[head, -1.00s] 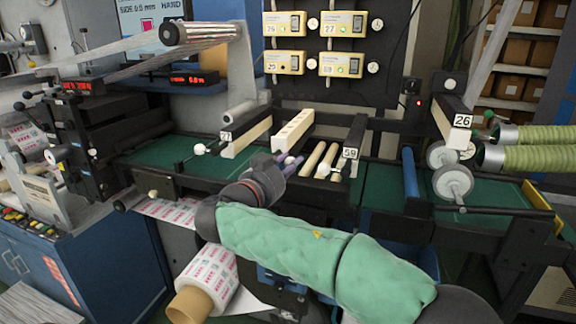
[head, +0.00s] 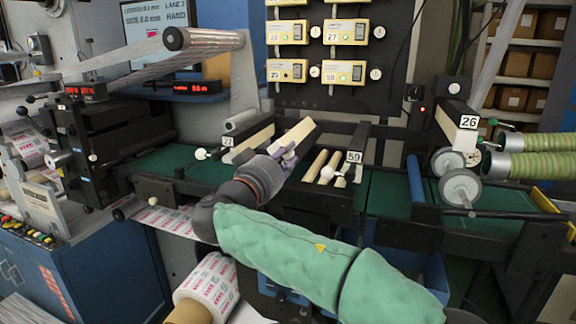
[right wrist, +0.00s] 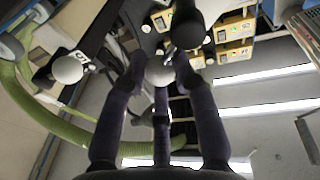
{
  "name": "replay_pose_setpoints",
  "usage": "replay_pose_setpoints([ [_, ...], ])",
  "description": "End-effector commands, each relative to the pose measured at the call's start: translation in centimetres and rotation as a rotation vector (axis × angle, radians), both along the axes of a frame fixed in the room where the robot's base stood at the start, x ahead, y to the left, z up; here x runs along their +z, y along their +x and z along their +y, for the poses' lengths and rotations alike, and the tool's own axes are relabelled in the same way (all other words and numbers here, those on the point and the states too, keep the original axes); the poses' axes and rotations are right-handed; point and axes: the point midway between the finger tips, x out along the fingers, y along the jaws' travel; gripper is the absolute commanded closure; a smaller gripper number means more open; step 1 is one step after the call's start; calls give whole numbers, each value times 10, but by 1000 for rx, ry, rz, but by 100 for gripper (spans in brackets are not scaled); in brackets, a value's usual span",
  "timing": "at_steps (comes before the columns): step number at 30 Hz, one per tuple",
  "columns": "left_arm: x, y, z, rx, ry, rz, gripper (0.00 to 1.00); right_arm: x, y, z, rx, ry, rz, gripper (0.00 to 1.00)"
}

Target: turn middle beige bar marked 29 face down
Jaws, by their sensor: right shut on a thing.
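The middle beige bar (head: 295,134) lies between the bar marked 21 or 27 (head: 250,142) and the bar marked 59 (head: 350,150) in the head view. It sits tilted, with a plain face showing and no row of holes visible. Its number tag is hidden behind my right gripper (head: 286,152). The gripper's purple fingers are at the bar's near end. In the right wrist view, my right gripper (right wrist: 160,78) is shut on a white ball knob (right wrist: 160,72) joined to a dark part behind it. My left gripper is out of view.
White ball knobs stand by the left bar (head: 200,154) and the 59 bar (head: 327,173). Two beige rods (head: 316,165) lie just right of the middle bar. The bar marked 26 (head: 456,122) and white rollers (head: 460,188) are farther right. Yellow control boxes (head: 345,71) hang behind.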

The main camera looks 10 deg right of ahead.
Motion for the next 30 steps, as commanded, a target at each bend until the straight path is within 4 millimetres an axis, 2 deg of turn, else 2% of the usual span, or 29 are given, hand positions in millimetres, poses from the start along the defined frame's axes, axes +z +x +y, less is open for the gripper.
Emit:
replay_pose_setpoints([
  [12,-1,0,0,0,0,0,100,14,8,12,-1,-328,215,100],
  [30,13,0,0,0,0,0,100,19,22,34,-1,-800,535,100],
])
